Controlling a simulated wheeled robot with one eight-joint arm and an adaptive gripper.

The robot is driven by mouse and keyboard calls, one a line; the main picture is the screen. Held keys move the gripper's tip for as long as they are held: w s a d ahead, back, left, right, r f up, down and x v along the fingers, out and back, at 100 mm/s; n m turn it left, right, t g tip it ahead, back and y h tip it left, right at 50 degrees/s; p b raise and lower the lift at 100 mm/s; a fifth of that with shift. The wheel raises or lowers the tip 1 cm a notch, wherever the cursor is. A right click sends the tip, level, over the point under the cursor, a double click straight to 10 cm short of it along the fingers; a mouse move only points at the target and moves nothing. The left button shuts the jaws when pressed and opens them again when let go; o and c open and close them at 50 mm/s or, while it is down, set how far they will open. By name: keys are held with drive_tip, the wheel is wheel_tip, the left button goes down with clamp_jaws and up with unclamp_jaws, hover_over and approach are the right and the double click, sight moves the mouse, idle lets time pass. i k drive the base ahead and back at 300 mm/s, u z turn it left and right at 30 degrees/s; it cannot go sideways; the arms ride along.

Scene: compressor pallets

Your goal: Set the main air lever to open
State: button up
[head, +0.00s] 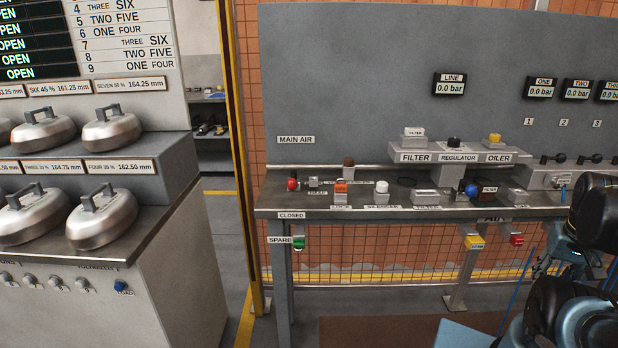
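The MAIN AIR label (296,140) is on the grey back panel, at the left end of the bench. Below it, at the bench's left front, is a small red knob (292,183) with a grey metal fitting beside it. It appears to be the main air lever. A CLOSED label (291,215) is on the bench's front edge under the knob. No OPEN label can be made out near it. My arm shows at the lower right, far from the knob, and I cannot make out my gripper there.
The bench (390,212) carries a filter, regulator and oiler shelf (458,155) and several small labelled parts. The LINE gauge (450,85) reads 0.0 bar. A yellow post (238,150) stands between cabinet and bench.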

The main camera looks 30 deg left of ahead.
sight(292, 183)
drive_tip(key=u, duration=1.95)
